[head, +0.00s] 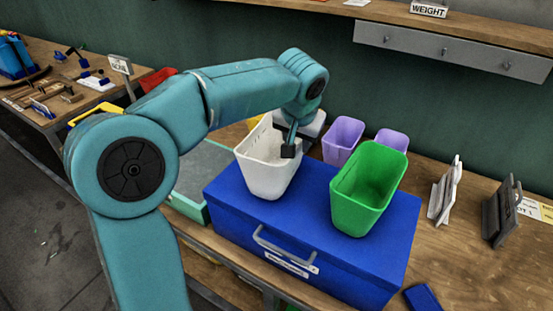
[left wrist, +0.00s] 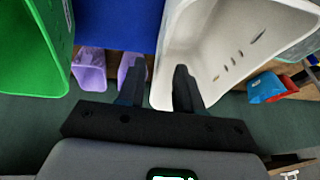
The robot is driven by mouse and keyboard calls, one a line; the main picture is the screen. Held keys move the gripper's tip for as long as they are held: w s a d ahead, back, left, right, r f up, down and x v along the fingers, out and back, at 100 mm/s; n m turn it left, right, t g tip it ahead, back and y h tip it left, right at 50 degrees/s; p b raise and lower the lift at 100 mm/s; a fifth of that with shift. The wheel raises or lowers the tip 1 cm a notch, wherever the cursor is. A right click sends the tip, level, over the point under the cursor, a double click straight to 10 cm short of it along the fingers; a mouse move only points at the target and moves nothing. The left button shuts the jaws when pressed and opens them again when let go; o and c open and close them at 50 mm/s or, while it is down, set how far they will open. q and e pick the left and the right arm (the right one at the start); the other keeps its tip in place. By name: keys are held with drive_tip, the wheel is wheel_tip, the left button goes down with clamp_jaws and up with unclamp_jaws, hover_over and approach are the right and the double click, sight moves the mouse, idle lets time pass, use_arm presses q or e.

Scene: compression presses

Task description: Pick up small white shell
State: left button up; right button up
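A white open-topped, tapered shell (head: 265,178) stands upright on a blue box (head: 230,200) in the head view. It also shows large in the left wrist view (left wrist: 215,45), with small dark slots in its wall. My left gripper (head: 291,150) is at the shell's far right rim. In the left wrist view its two dark fingers (left wrist: 157,80) are apart, one on each side of the shell's rim. The gap between them looks wider than the wall, so it is open; whether a finger touches is unclear. My right gripper is not in view.
A green bin (head: 362,200) stands on the blue box to the right of the shell. Two purple bins (head: 343,138) are behind. A white stand (head: 444,192) and a dark stand (head: 499,212) are on the wooden table at right. A shelf with a drawer (head: 450,48) overhangs the back.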

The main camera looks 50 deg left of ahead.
sight(297, 157)
use_arm(q)
drive_tip(key=p+x, duration=0.1)
drive_tip(key=x, duration=0.4)
drive_tip(key=shift+w+f, duration=0.2)
drive_tip(key=shift+f, duration=0.1)
drive_tip(key=shift+s+a, duration=0.1)
drive_tip(key=shift+s, duration=0.15)
drive_tip(key=shift+w, duration=0.1)
drive_tip(key=shift+w+f+b, duration=0.1)
drive_tip(key=shift+f+b, duration=0.1)
drive_tip(key=shift+b, duration=0.15)
drive_tip(key=shift+c, duration=0.3)
clamp_jaws()
